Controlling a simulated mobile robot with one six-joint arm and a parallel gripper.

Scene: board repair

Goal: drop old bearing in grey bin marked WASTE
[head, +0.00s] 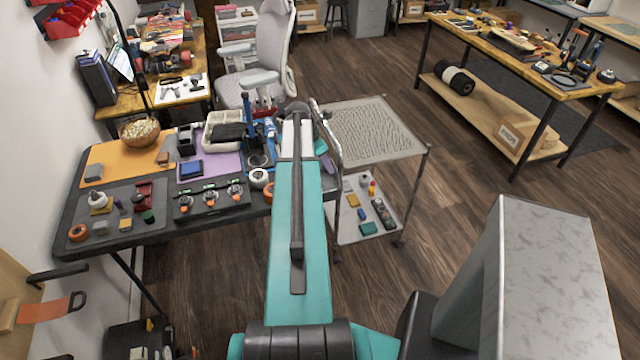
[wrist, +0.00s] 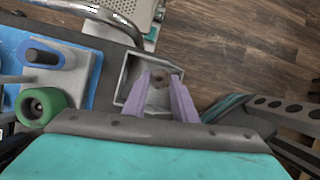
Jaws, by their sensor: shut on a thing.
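My gripper (wrist: 160,97) shows in the wrist view with its two purple fingers shut on the old bearing (wrist: 159,78), a small brownish ring between the fingertips. A small grey bin (wrist: 124,84) lies beyond and beneath the fingertips, and its open top shows around them. The bearing appears over the bin's opening; its height above the bin cannot be judged. No WASTE lettering is readable, and the fingers cover part of the bin. In the head view my teal arm hides the gripper, the bearing and the bin.
The dark workbench (head: 190,232) carries mats, tools and wheels. A wheeled cart (head: 370,130) with a textured top stands right of it, its chrome rail (wrist: 105,14) close to the bin. A green wheel (wrist: 40,106) and blue ring (wrist: 43,53) sit left of the gripper.

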